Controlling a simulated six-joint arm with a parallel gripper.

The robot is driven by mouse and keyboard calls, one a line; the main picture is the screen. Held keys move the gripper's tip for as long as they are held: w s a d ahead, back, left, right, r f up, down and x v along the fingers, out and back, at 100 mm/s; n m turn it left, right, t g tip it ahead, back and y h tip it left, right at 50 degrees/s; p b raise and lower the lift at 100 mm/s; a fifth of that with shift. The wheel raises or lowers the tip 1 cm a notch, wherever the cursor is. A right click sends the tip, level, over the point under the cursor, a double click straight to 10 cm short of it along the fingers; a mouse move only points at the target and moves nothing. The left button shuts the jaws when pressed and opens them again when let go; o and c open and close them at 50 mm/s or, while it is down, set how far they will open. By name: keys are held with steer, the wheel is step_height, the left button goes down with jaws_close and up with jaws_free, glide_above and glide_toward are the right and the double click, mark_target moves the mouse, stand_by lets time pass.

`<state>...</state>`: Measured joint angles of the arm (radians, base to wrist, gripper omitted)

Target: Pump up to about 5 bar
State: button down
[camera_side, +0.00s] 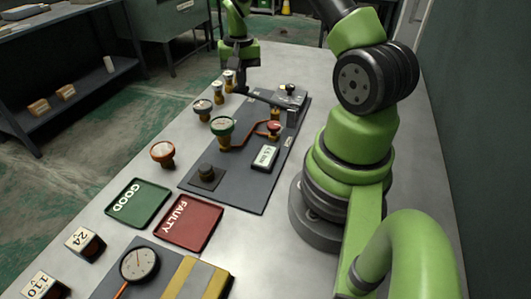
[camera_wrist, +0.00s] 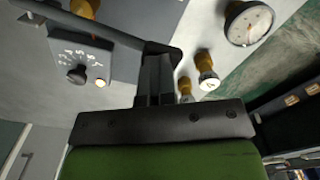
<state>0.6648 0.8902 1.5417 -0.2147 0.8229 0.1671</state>
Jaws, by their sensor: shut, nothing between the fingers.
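My gripper (camera_side: 241,88) is shut and empty, pointing down at the far end of the work panel. Its closed fingers also show in the wrist view (camera_wrist: 155,80). A dark lever (camera_side: 262,98) runs from the pump block toward my gripper; in the wrist view the lever (camera_wrist: 110,32) ends at my fingertips. I cannot tell whether they touch. A green-rimmed gauge (camera_side: 222,126) stands on the panel (camera_side: 230,185), joined by an orange pipe to a red-topped valve (camera_side: 274,126). A small display (camera_side: 265,156) lies nearer; its digits are too small to read surely.
Fittings and a grey gauge (camera_side: 202,105) stand left of the panel. An orange gauge (camera_side: 162,150) stands near the green GOOD tray (camera_side: 138,203) and red FAULTY tray (camera_side: 190,222). A knob box (camera_wrist: 82,62) is beside the lever. A dial (camera_side: 139,264) lies at the front.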

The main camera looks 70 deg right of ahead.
steer(key=shift+f, duration=0.55)
steer(key=shift+r, duration=2.2)
step_height(320, 180, up, 5)
